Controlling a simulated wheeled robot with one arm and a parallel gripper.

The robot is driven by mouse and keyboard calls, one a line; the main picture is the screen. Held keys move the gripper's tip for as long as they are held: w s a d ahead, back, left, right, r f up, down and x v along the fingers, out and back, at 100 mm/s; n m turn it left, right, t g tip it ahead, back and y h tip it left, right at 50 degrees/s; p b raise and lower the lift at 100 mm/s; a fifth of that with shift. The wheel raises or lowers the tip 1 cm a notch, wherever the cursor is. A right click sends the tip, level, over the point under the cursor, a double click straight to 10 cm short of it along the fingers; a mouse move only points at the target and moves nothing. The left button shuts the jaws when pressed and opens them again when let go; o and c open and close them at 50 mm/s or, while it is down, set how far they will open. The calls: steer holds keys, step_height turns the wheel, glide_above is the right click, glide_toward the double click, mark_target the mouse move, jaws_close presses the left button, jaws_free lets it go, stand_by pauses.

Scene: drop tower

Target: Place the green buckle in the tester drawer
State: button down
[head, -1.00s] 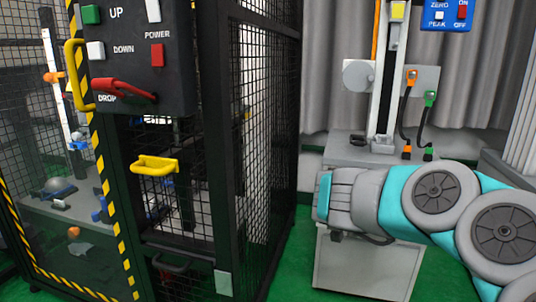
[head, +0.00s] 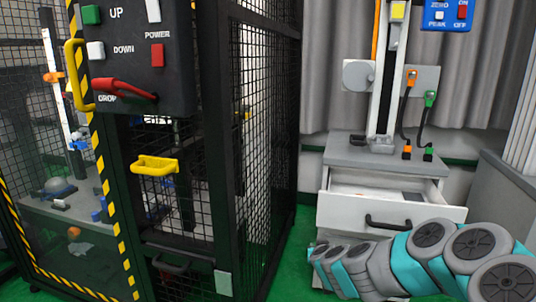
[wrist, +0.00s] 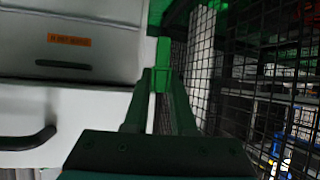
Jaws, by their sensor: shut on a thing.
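The tester drawer (head: 345,207) is pulled out of the grey cabinet under the tester, with its black handle on the front. The wrist view shows the drawer's white front (wrist: 70,108) and handle at the left. My gripper (wrist: 156,80) is beside the drawer front, to the right of the handle in that view. It is shut on a small green piece, which looks like the green buckle (wrist: 159,78); its shape is mostly hidden between the dark fingers. In the head view my arm is low in front of the cabinet, and the fingers are hidden.
A black mesh cage (head: 265,130) stands left of the cabinet, close to my gripper in the wrist view. The tester column (head: 385,70) rises from the cabinet top. The drawer holds a flat dark item (head: 412,196) and has bare room.

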steer(key=shift+s+f+y, duration=0.1)
steer(key=shift+f+y, duration=0.2)
steer(key=shift+f, duration=0.6)
steer(key=shift+s+a+r, duration=0.2)
steer(key=shift+s+r, duration=0.05)
steer(key=shift+s, duration=0.05)
steer(key=v, duration=0.5)
steer(key=shift+s+d, duration=0.1)
steer(key=shift+s, duration=0.15)
steer(key=shift+f, duration=0.15)
